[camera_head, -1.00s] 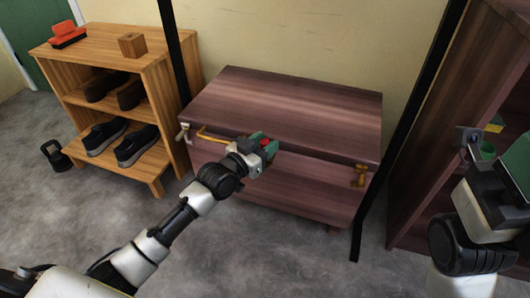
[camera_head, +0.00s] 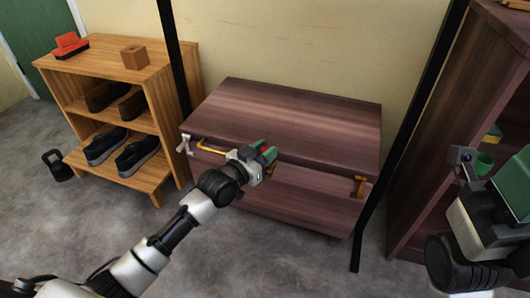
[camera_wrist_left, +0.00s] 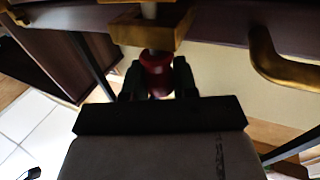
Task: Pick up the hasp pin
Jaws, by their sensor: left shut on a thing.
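The hasp pin shows as a red knob (camera_wrist_left: 156,72) in the left wrist view, between the two dark fingers of my left gripper (camera_wrist_left: 158,80). The gripper is shut on it. A brass block (camera_wrist_left: 150,30) sits right at the knob, with a pale shaft above it; how far the pin sits in the block I cannot tell. In the head view my left gripper (camera_head: 265,153) is at the front of the dark wooden chest (camera_head: 290,115), just under its lid edge, with a bit of red between its fingers. My right gripper (camera_head: 472,170) is at the right edge, its jaws unclear.
Brass fittings (camera_head: 358,186) and a yellow bar (camera_head: 210,147) are on the chest front. A wooden shoe rack (camera_head: 105,62) stands left, with a kettlebell (camera_head: 56,163) on the floor. A dark shelf (camera_head: 445,130) stands right. Black posts flank the chest.

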